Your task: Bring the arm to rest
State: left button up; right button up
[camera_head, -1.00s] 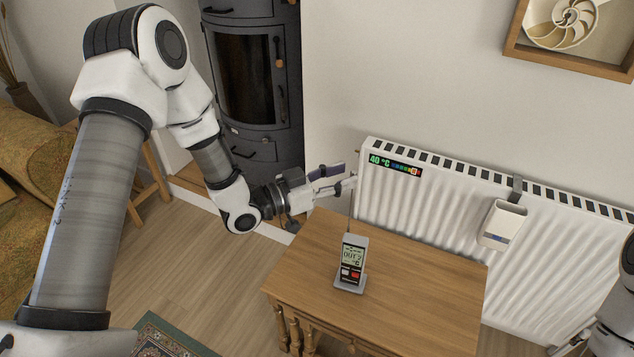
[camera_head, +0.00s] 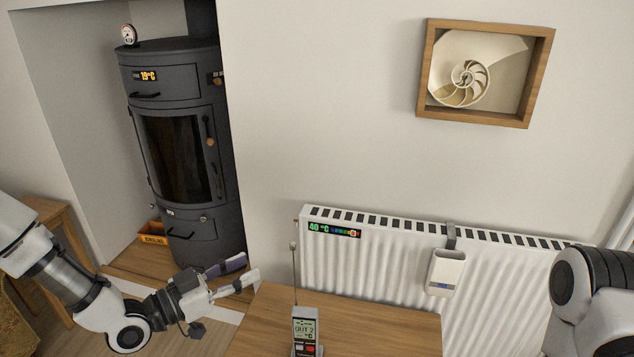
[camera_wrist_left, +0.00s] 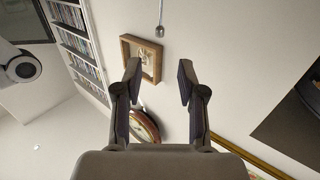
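My left arm enters at the lower left of the head view. Its gripper (camera_head: 248,269) is beside the back left corner of the wooden table (camera_head: 375,330), with its fingers apart and nothing between them. In the left wrist view the two fingers (camera_wrist_left: 159,75) also stand well apart and empty, against a white wall. Part of my right arm (camera_head: 598,300) shows at the right edge of the head view; its gripper is out of the picture.
A handheld meter (camera_head: 305,332) with a thin upright antenna stands on the table. A white radiator (camera_head: 390,265) with a hanging box (camera_head: 445,272) is behind. A framed shell (camera_head: 485,72) hangs above.

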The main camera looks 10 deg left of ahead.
pick_arm(q)
jog(key=s+d+f+n+g+y+p, duration=0.1)
jog(key=s+d+f+g+y+p, duration=0.3)
jog(key=s+f, duration=0.35)
jog(key=s+d+f+n+g+y+p, duration=0.1)
jog(key=s+d+f+g+p, duration=0.2)
jog(key=s+f+g+p, duration=0.35)
jog(key=s+a+f+n+g+y+b, duration=0.1)
jog(key=s+a+f+n+g+y, duration=0.2)
jog(key=s, duration=0.9)
jog(key=a+f+n+y, duration=0.3)
jog(key=a+f, duration=0.1)
jog(key=shift+g, duration=0.25)
dwell(0.8)
